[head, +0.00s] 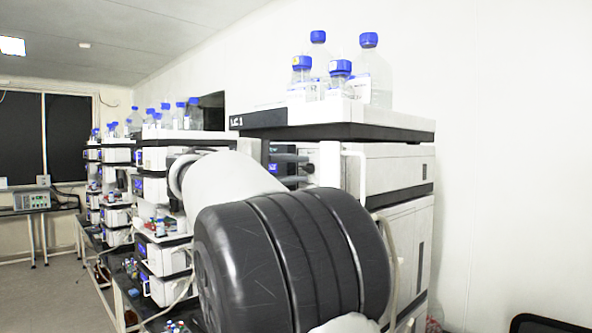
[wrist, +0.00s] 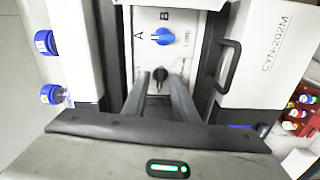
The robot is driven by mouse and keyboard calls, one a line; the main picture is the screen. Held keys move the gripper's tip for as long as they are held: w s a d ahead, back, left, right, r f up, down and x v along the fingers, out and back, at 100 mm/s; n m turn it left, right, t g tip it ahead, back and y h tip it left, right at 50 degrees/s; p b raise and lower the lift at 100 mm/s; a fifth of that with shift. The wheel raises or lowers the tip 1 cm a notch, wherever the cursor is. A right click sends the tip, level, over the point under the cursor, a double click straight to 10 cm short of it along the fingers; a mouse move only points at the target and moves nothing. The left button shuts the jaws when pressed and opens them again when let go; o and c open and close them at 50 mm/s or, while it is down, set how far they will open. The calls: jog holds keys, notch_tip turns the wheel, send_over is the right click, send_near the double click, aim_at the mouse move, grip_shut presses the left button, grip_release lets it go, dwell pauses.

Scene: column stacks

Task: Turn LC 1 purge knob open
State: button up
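In the wrist view a dark knob (wrist: 160,74) sits on a pale panel below a blue selector knob (wrist: 161,38) marked A, B and LINE. The word purge is not readable, so I cannot tell for certain which knob it is. My gripper (wrist: 160,80) is open, its two grey fingers pointing at the dark knob, which shows between the fingertips. I cannot tell whether they touch it. In the head view the nearest stack bears the label LC 1 (head: 237,122); my arm hides much of its front.
Blue-capped bottles (head: 369,70) stand on top of the nearest stack. A dark handle (wrist: 230,66) juts out right of the knobs in the wrist view. More instrument stacks (head: 160,160) line the left. Small capped vials (wrist: 300,112) show at the right of the wrist view.

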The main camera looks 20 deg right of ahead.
jog(key=b+v, duration=0.2)
jog(key=v, duration=1.5)
jog(key=shift+a, duration=0.2)
jog(key=s+d+f+n+g+y, duration=0.1)
jog(key=s+d+f+y, duration=0.25)
jog(key=d+f, duration=0.2)
jog(key=s+d+f+y, duration=0.3)
jog(key=s+d+f, duration=0.1)
jog(key=f, duration=0.3)
jog(key=s+a+f+m+y, duration=0.1)
jog(key=s+a+f+y, duration=0.2)
jog(key=s+f, duration=0.3)
jog(key=s+a+f+m+y+p, duration=0.1)
jog(key=s+a+f+y, duration=0.2)
jog(key=s+f, duration=0.3)
jog(key=s+a+f+m+y+p, duration=0.1)
jog(key=s+a+f+m+y, duration=0.1)
jog(key=s+f, duration=0.4)
notch_tip(320, 180, down, 2)
jog(key=shift+a+f+y, duration=0.1)
jog(key=shift+a+y, duration=0.65)
jog(key=shift+y, duration=0.5)
jog(key=shift+s, duration=0.15)
